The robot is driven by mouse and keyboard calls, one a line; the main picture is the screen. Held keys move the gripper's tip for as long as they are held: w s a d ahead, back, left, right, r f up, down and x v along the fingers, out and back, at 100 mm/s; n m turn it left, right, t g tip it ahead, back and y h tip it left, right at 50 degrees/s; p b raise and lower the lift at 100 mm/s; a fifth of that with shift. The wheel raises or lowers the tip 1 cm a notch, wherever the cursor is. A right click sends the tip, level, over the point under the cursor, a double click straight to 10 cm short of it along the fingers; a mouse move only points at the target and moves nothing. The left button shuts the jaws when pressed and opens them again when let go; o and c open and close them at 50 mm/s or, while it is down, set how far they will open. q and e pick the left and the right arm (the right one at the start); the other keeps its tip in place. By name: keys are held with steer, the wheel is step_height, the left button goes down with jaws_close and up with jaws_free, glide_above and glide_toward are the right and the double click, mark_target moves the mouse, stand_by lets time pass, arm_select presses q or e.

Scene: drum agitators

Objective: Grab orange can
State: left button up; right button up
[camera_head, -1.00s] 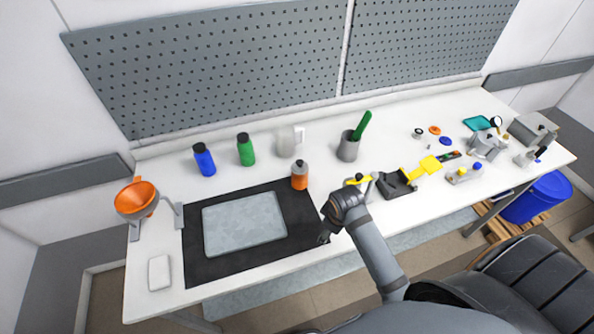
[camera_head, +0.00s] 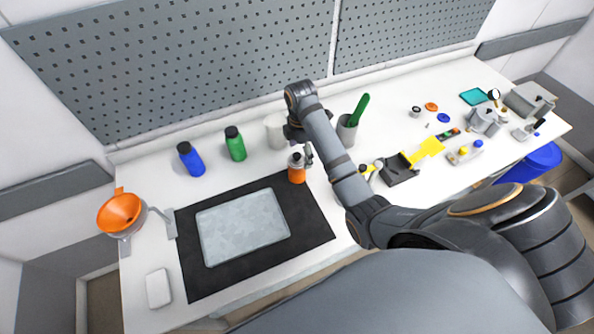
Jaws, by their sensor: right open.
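The orange can (camera_head: 296,175) stands upright at the back right edge of the black mat, with a grey top. My right gripper (camera_head: 300,155) reaches down from above at the can's top, its fingers beside the can's upper part. It is open; whether it touches the can I cannot tell. My right arm partly hides the area behind and to the right of the can. My left gripper is not in view.
A green bottle (camera_head: 235,144) and a blue bottle (camera_head: 190,159) stand left of the can. A white mug (camera_head: 275,131) and a grey cup (camera_head: 346,131) stand behind it. The black mat (camera_head: 316,220) bears a grey tray (camera_head: 287,232). An orange funnel (camera_head: 119,212) stands far left.

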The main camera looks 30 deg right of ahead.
mark_target(297, 164)
steer(key=shift+f, duration=0.35)
steer(key=shift+w+f, duration=0.2)
steer(key=shift+f, duration=0.05)
steer(key=shift+w+f, duration=0.25)
steer(key=f+p, duration=0.1)
steer(key=f, duration=0.1)
steer(key=f+p, duration=0.1)
steer(key=shift+s+a+f+p, duration=0.1)
steer(key=shift+a+f+p, duration=0.2)
steer(key=shift+a+f, duration=0.1)
steer(key=shift+s+f, duration=0.1)
steer(key=shift+f, duration=0.45)
steer(key=c, duration=1.4)
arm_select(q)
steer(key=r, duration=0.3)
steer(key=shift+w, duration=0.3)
